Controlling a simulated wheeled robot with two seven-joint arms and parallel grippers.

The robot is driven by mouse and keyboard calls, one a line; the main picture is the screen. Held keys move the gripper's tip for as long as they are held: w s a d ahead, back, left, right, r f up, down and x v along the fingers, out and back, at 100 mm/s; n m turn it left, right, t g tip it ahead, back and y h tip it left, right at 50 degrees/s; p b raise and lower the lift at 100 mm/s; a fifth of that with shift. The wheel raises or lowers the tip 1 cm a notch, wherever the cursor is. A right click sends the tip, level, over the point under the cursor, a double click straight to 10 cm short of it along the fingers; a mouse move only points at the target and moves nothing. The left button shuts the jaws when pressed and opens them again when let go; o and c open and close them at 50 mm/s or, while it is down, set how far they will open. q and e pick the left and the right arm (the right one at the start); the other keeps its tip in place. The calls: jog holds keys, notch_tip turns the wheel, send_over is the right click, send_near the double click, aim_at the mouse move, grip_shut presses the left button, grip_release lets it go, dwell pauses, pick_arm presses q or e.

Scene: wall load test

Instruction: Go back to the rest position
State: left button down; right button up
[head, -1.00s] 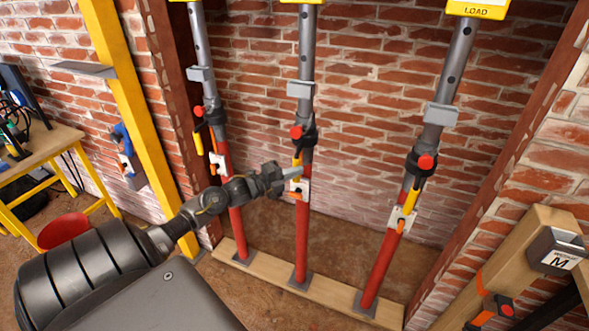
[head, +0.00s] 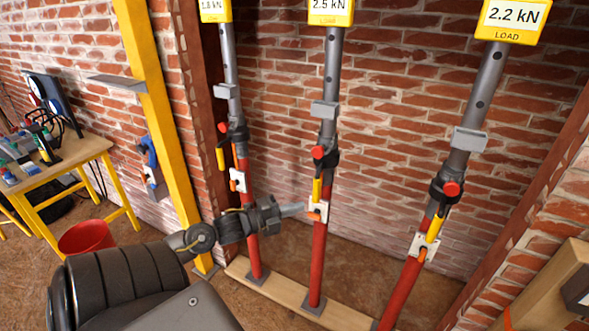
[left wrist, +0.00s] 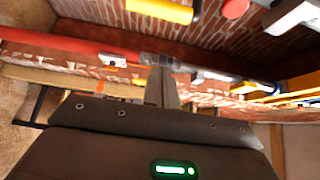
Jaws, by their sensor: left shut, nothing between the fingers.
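My left gripper (head: 291,209) comes in from the left in the head view. Its fingers are shut with nothing between them. The tips point right, close to the white plate on the middle red-and-grey prop (head: 319,262); I cannot tell whether they touch it. In the left wrist view the shut fingers (left wrist: 162,84) point away from the camera, with a yellow handle (left wrist: 160,10) above them. My right gripper is not in view.
The left prop (head: 252,225) and right prop (head: 402,290) stand on either side, on a wooden plank (head: 281,293). A yellow post (head: 160,110), a workbench (head: 72,160) and a red bucket (head: 85,237) are at the left. Load displays (head: 512,18) top the props.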

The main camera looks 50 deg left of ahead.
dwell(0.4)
pick_arm(q)
jog(key=s+a+f+n+g+y, duration=0.25)
jog(key=a+f+n, duration=0.35)
jog(key=f, duration=0.6)
jog(key=s+a+f+n+g+y, duration=0.2)
jog(key=s+a+f+n+y, duration=0.25)
jog(key=f, duration=0.65)
jog(key=s+f+n+g, duration=0.35)
jog(key=s+f, duration=0.35)
jog(key=f, duration=0.5)
jog(key=s+d+f+n+g, duration=0.25)
jog(key=s+d+f, duration=0.25)
jog(key=s+f, duration=0.4)
jog(key=s+d+f+n+g, duration=0.2)
jog(key=s+d+f+g, duration=0.1)
jog(key=s+d+f, duration=0.4)
jog(key=s+d+f+g+h, duration=0.1)
jog(key=s+d+f, duration=0.3)
jog(key=d, duration=0.5)
jog(key=s+d+f+g, duration=0.1)
jog(key=s+d+f, duration=0.2)
jog(key=s+d, duration=0.4)
jog(key=d, duration=0.2)
jog(key=shift+d+f+g+h, duration=0.3)
jog(key=shift+f+g+h, duration=0.05)
jog(key=shift+h, duration=0.05)
